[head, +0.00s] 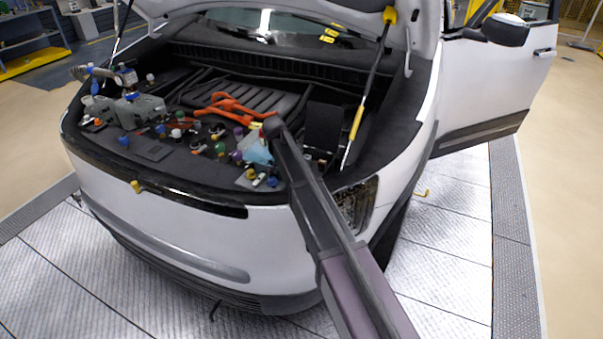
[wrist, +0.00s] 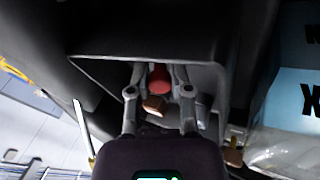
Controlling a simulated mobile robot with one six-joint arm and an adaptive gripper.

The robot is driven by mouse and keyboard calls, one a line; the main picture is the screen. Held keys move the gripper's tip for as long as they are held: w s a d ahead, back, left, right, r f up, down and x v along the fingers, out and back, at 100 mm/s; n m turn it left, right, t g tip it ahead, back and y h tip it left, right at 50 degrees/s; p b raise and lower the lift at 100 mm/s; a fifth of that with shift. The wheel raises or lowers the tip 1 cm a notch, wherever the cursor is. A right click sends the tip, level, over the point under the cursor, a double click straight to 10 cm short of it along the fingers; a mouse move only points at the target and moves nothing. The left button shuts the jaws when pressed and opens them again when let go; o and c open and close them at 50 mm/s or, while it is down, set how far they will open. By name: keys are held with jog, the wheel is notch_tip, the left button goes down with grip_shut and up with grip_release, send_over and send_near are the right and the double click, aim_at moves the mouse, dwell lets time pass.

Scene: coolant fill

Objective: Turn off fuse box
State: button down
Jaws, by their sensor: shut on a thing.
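A dark, open-fronted box (wrist: 215,65) fills the middle of the wrist view; it appears to be the fuse box. A red knob-like part (wrist: 159,77) sits inside its recess. My gripper (wrist: 159,84) reaches into the opening with one finger on each side of the red part, shut on it. A small brownish piece (wrist: 154,105) shows just below the red part. In the head view, a black upright box (head: 323,125) stands in the right of the front bay, beside my arm. My fingers cannot be made out there.
A clear bag with blue (head: 258,153) lies left of my arm; it also shows in the wrist view (wrist: 290,100). A yellow-sleeved prop rod (head: 357,122) stands right of the box. Orange cables (head: 228,108) and several coloured caps crowd the bay's left and middle.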

jog(key=c, duration=0.5)
grip_release()
jog(key=shift+c, duration=0.2)
jog(key=shift+r, duration=0.15)
